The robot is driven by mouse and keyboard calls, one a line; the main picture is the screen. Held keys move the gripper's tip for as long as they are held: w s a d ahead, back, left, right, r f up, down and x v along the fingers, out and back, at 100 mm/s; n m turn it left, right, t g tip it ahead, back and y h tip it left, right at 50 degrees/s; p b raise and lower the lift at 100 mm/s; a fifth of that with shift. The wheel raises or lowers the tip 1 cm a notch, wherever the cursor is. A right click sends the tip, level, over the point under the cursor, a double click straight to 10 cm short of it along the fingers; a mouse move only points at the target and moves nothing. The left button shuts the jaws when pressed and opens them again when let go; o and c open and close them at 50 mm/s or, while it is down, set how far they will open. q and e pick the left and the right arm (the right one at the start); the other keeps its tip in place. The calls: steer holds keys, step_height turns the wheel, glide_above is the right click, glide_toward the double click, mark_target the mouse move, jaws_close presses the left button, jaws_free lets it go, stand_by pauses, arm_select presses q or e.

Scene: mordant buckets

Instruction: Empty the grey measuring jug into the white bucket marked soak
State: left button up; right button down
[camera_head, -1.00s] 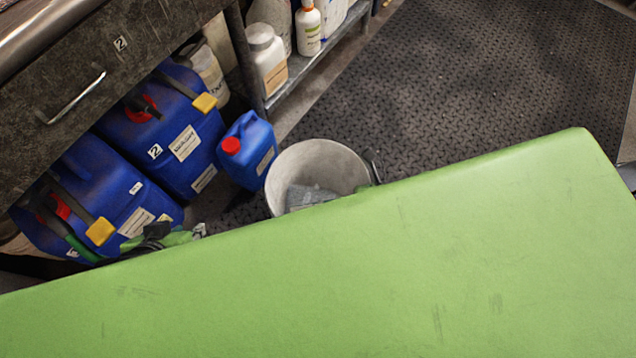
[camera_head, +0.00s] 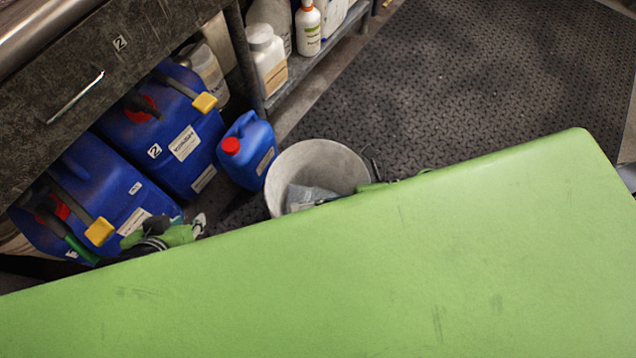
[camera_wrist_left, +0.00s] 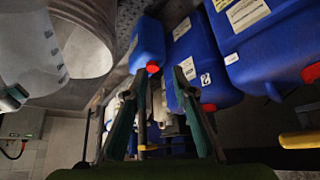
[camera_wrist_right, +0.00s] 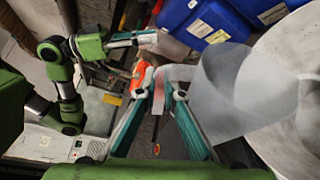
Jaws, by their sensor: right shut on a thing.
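The white bucket (camera_head: 315,162) stands on the dark floor mat; its marking is not readable. It also shows in the right wrist view (camera_wrist_right: 285,45) and left wrist view (camera_wrist_left: 95,15). The translucent grey measuring jug (camera_wrist_right: 240,88) is close to the bucket; I cannot tell its exact tilt. Its graduation marks show in the left wrist view (camera_wrist_left: 30,45). My right gripper (camera_wrist_right: 161,90) is shut on the jug's handle; my green body hides it in the head view. My left gripper (camera_wrist_left: 158,85) is open and empty, left of the bucket in the head view (camera_head: 198,226).
A small blue canister (camera_head: 245,150) with a red cap stands just left of the bucket. Large blue canisters (camera_head: 180,130) stand beneath the counter (camera_head: 70,80). Bottles (camera_head: 265,60) sit on a low shelf. The mat (camera_head: 440,90) right of the bucket is clear.

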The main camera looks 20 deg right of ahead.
arm_select(q)
steer(key=shift+w, duration=0.15)
arm_select(e)
steer(key=shift+w, duration=0.1)
arm_select(q)
steer(key=shift+w+d+r, duration=0.1)
steer(key=shift+w+r, duration=0.05)
steer(key=shift+w, duration=0.1)
steer(key=shift+w+t, duration=0.1)
steer(key=shift+t, duration=0.2)
arm_select(e)
steer(key=shift+d, duration=0.1)
arm_select(q)
steer(key=shift+w+d+r, duration=0.15)
steer(key=shift+w, duration=0.1)
arm_select(e)
steer(key=shift+w, duration=0.15)
arm_select(q)
steer(key=shift+w, duration=0.1)
steer(key=shift+w+d+r+t, duration=0.15)
steer(key=shift+w+r+t, duration=0.05)
steer(key=shift+w+t, duration=0.1)
arm_select(e)
steer(key=shift+w+d+m, duration=0.1)
steer(key=shift+m, duration=0.2)
arm_select(q)
steer(key=shift+w+d+r+b, duration=0.1)
steer(key=shift+w+r+b, duration=0.1)
steer(key=shift+w+b, duration=0.1)
